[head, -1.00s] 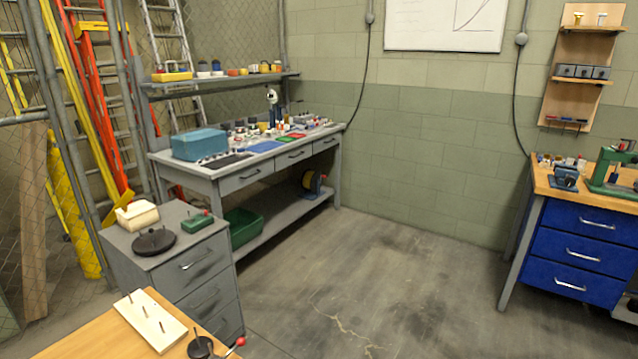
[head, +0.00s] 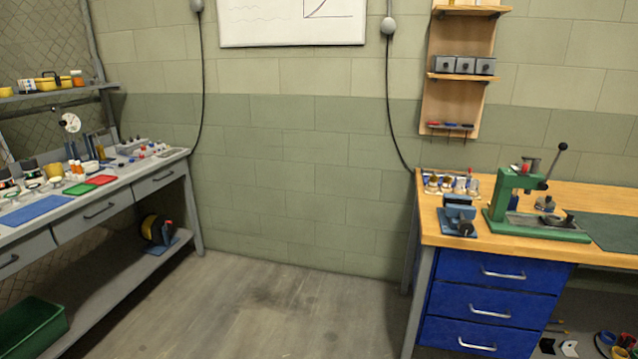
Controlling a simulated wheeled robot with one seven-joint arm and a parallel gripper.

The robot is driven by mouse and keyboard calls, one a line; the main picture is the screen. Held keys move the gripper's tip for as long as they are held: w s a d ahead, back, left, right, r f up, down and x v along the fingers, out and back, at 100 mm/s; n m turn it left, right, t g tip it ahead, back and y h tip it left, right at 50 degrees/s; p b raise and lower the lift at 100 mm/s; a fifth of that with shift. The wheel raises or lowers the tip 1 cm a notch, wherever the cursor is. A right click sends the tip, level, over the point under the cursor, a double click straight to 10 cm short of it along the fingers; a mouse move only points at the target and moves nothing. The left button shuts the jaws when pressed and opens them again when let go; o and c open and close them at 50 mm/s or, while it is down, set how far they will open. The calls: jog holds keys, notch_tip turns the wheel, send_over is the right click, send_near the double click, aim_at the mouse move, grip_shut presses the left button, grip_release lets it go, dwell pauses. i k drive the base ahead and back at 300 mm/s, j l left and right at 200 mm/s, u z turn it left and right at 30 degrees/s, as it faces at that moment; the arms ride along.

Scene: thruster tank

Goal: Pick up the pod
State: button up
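I cannot single out the pod among the small items in the head view. My gripper is not in view. On the left, a grey workbench (head: 112,212) carries many small parts, with a blue mat (head: 36,209), a green tray (head: 80,188) and a red tray (head: 101,180). On the right, a wooden-topped bench (head: 508,247) with blue drawers holds a green press (head: 512,203), a blue vise (head: 458,214) and a group of small bottles or parts (head: 450,184).
Bare concrete floor (head: 262,305) lies open between the two benches. A green bin (head: 32,328) and a yellow-and-black reel (head: 157,229) sit on the left bench's lower shelf. A wooden wall rack (head: 453,95) holds grey boxes. Loose items lie under the right bench.

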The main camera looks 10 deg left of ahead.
aim_at(34, 174)
jog(key=i+u, duration=0.35)
jog(key=i, duration=0.2)
jog(key=i+u, duration=0.3)
jog(key=i, duration=0.2)
jog(key=i+l+u, duration=0.35)
jog(key=i, duration=0.15)
jog(key=i+j+u, duration=0.2)
jog(key=i+u, duration=0.15)
jog(key=i, duration=0.15)
jog(key=i+u, duration=0.4)
jog(key=i+l+u, duration=0.1)
jog(key=i+u, duration=0.25)
jog(key=i, duration=0.25)
jog(key=i+l+u, duration=0.2)
jog(key=i, duration=0.25)
jog(key=i+u, duration=0.15)
jog(key=i, duration=0.3)
